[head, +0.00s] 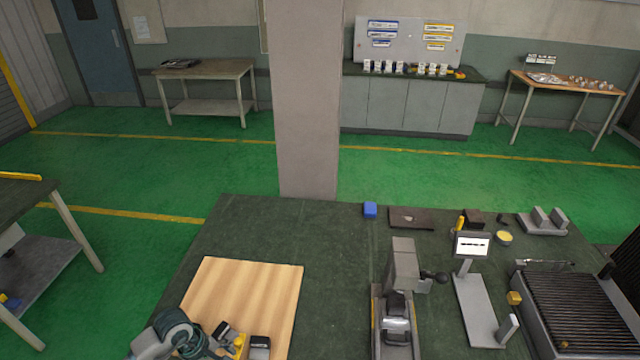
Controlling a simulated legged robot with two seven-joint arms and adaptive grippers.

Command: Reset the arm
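Part of my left arm (152,342) seems to come in at the bottom left, beside a dark teal coiled or rounded part, over the front of a striped wooden board (250,285). Small black, light grey and yellow parts (240,344) lie just right of it, cut by the lower edge. They may be my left gripper or loose items; I cannot tell. My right gripper is not in view. A grey bench device (403,265) stands upright at the table's centre right, with a black ball-ended lever (436,277) sticking out to its right.
The dark green table (335,260) is clear between board and device. A pillar (305,100) rises behind.

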